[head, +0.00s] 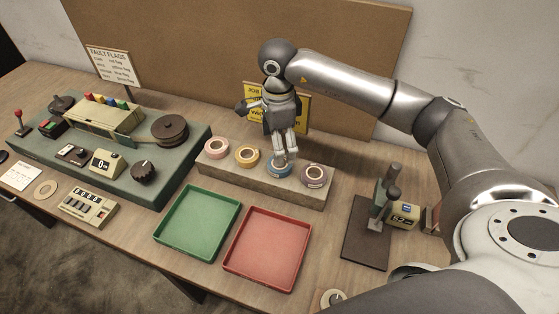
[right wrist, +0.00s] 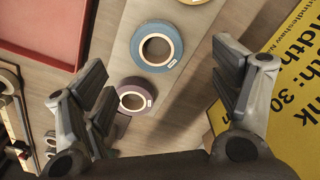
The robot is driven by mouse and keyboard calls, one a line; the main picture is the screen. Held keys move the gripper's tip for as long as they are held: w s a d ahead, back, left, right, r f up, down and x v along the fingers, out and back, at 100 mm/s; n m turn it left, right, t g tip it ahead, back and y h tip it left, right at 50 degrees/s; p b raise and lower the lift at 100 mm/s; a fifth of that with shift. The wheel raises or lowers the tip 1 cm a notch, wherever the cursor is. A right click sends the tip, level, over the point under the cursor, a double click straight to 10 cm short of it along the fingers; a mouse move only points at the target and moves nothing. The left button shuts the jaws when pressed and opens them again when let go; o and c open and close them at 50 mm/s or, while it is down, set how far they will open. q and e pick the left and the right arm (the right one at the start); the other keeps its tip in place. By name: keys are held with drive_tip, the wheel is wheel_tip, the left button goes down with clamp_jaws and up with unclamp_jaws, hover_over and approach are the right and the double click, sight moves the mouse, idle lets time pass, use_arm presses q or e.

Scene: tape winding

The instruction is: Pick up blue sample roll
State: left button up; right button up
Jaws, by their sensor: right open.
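The blue sample roll (head: 278,173) lies on a pale block (head: 235,179), in a row between a yellow roll (head: 247,162) and a purple roll (head: 313,183). It also shows in the right wrist view (right wrist: 176,45), flat, with a clear centre hole and a small white label. My right gripper (head: 285,157) points down just above the blue roll and partly covers it in the head view. In the right wrist view its two fingers (right wrist: 165,88) are spread apart with nothing held between them. Whether a fingertip touches the roll is unclear. My left gripper is not in view.
A pink roll (head: 216,155) sits at the block's left end. A green tray (head: 164,247) and a red tray (head: 231,264) lie in front. A yellow sign (head: 298,117) stands behind the gripper. A stand with a lever (head: 376,222) is to the right.

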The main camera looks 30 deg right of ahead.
drive_tip(key=shift+f, duration=0.75)
drive_tip(key=f, duration=0.1)
drive_tip(key=f+p, duration=0.2)
drive_tip(key=f, duration=0.1)
drive_tip(key=shift+s+f, duration=0.1)
drive_tip(key=shift+s, duration=0.2)
drive_tip(key=shift+f, duration=0.5)
drive_tip(key=shift+w, duration=0.1)
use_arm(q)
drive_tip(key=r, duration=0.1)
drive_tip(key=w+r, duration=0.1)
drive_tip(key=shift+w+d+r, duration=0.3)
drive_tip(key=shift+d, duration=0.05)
use_arm(e)
drive_tip(key=c, duration=1)
drive_tip(key=shift+c, duration=0.2)
